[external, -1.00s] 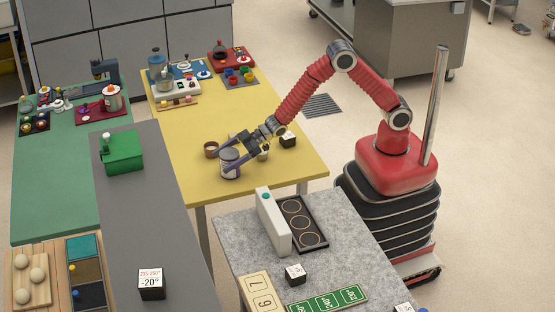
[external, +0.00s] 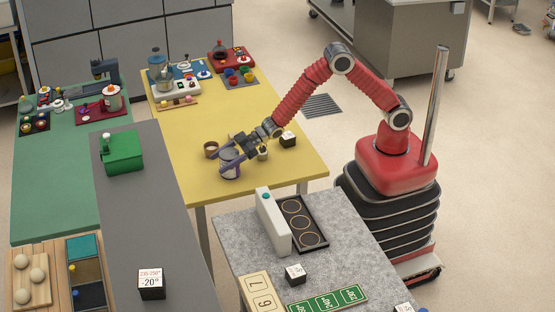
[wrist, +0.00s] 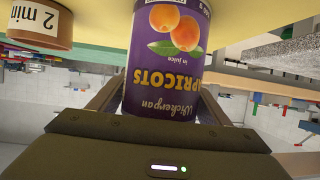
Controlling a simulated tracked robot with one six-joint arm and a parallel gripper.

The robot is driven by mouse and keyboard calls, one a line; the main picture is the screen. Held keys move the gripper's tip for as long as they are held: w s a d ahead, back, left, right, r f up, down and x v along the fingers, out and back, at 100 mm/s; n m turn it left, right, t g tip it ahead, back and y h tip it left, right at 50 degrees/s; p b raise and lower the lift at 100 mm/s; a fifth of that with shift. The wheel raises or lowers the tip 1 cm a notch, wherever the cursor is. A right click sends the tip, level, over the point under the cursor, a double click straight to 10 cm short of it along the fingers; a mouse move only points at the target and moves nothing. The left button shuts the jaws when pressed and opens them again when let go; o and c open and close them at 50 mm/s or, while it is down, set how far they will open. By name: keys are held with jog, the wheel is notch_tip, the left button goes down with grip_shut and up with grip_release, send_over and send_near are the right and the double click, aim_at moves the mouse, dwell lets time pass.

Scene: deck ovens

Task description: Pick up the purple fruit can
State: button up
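The purple fruit can (external: 230,165) stands upright on the yellow table. In the wrist view the can (wrist: 165,75) appears upside down, with an apricot picture and a purple label. My gripper (external: 229,160) reaches it from the right, with one finger on each side. In the wrist view the fingers of my gripper (wrist: 165,95) lie close against both sides of the can and look shut on it. The exact contact is partly hidden by the can.
The yellow table's middle (external: 200,125) is clear.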

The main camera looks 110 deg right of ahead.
jog(key=c, duration=1.2)
jog(key=shift+r, duration=0.1)
jog(key=shift+r, duration=5)
